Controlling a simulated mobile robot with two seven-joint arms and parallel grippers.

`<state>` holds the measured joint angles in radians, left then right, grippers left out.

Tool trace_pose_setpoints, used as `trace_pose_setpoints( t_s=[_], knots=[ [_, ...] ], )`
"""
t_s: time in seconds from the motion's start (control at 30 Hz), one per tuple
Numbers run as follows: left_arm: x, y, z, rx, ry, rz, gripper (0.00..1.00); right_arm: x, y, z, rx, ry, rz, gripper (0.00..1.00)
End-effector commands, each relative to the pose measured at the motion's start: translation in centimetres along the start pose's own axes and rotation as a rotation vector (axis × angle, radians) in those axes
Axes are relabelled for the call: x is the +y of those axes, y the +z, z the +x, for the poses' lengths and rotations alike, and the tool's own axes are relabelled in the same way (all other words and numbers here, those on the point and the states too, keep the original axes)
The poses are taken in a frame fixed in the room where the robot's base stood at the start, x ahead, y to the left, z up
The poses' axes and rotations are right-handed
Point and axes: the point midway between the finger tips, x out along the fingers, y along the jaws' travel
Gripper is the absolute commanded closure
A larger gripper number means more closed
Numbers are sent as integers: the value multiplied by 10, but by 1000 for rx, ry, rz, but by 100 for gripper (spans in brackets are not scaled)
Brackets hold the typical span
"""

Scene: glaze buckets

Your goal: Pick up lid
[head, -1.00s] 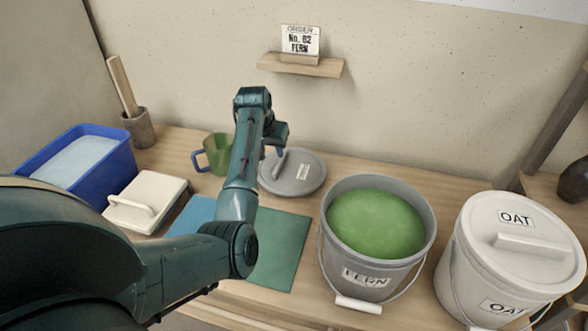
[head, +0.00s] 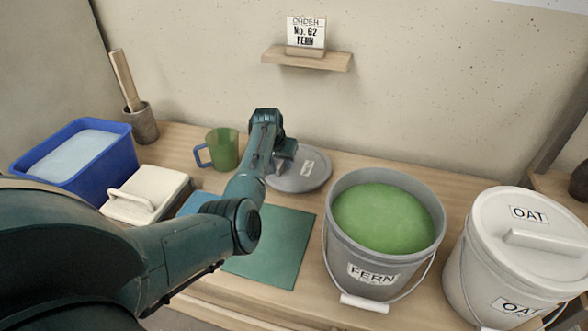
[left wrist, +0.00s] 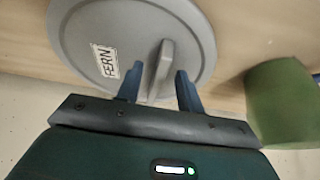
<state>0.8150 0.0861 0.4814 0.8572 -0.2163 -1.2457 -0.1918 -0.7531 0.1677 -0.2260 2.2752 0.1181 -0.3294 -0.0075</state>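The grey lid (head: 306,172) lies flat on the table behind the fern bucket, beside the green mug. In the left wrist view the lid (left wrist: 100,28) shows its "FERN" label and a raised bar handle (left wrist: 162,68). My left gripper (left wrist: 158,84) is open, with one finger on each side of the handle; whether they touch it I cannot tell. The fern bucket (head: 340,252) is uncovered and holds green glaze (head: 388,217). My right gripper is not in view.
A green mug (head: 224,150) with a blue handle stands close left of my left gripper. A lidded oat bucket (head: 465,255) stands right of the fern bucket. A blue tub (head: 110,165), a white lidded box (head: 150,190) and a teal mat (head: 280,250) are at left and front.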

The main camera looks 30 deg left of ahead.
Motion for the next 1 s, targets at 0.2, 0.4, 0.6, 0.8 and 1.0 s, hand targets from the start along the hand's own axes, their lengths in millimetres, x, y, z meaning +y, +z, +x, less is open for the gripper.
trace_pose_setpoints(
  t_s=[0.2, 0.4, 0.6, 0.8, 1.0],
  knots=[
    [0, 0, -1, 0, 0, 0, 69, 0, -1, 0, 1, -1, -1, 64],
    [0, 0, -1, 0, 0, 0, 86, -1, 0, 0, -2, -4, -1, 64],
    [0, 0, -1, 0, 0, 0, 100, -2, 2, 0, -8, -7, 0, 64],
    [0, 0, -1, 1, 0, 0, 100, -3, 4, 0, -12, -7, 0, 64],
    [0, -2, -4, 1, 0, -1, 100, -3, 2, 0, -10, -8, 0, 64]
  ],
)
